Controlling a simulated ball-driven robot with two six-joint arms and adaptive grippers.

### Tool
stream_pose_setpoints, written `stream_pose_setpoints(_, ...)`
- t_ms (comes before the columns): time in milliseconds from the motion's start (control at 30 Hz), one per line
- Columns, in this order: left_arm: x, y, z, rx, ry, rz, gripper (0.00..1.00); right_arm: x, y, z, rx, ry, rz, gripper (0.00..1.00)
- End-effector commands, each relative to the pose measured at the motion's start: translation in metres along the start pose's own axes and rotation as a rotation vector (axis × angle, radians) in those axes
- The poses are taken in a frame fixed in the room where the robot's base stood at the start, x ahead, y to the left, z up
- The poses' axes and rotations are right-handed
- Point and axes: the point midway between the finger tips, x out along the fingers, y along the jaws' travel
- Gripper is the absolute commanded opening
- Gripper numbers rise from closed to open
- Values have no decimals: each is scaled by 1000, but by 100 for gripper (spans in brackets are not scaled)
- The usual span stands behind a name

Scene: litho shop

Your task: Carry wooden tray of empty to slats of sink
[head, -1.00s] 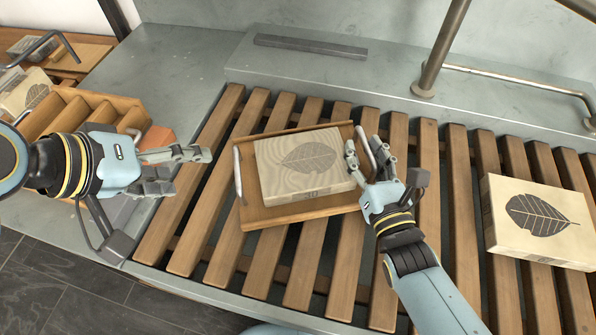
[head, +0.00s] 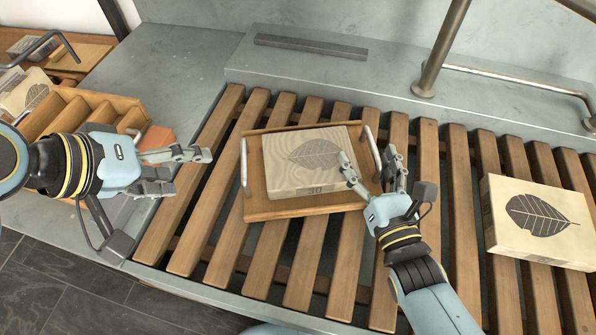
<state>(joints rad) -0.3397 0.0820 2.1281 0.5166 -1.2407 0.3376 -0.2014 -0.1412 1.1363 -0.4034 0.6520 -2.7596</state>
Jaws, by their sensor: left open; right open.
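The wooden tray (head: 290,211) lies on the slats (head: 233,240) of the sink, with a metal handle at each short end. A pale box with a leaf print (head: 300,160) sits in it, so the tray is not empty. My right gripper (head: 372,172) is open at the tray's right end, its fingers on either side of the right handle (head: 371,147); whether they touch it I cannot tell. My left gripper (head: 190,170) is open and empty, left of the tray and apart from it.
A second leaf-print box (head: 538,222) lies on the slats at the right. A wooden compartment rack (head: 75,108) and an orange block (head: 157,138) are at the left. A dark bar (head: 310,47) lies on the back ledge. A metal rail (head: 436,55) rises behind the slats.

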Motion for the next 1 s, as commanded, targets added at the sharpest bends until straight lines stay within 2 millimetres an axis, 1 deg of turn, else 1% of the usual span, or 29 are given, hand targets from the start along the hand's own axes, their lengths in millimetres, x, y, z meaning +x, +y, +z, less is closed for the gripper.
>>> stream_pose_setpoints(33,0,0,0,0,0,0,67,-13,0,-1,-1,4,-1,73)
stream_pose_setpoints(200,0,0,0,0,0,0,67,-53,0,-2,-1,5,-1,73)
stream_pose_setpoints(300,0,0,0,0,0,0,67,-72,0,-1,-1,4,0,73)
stream_pose_setpoints(400,0,0,0,0,0,0,67,-86,0,-1,0,3,-1,73)
stream_pose_setpoints(500,0,0,0,0,0,0,67,-94,0,-1,0,3,-1,73)
stream_pose_setpoints(600,0,0,0,0,0,0,67,-97,0,0,0,1,0,73)
stream_pose_setpoints(1000,0,0,0,0,0,0,67,-97,0,-1,0,2,0,73)
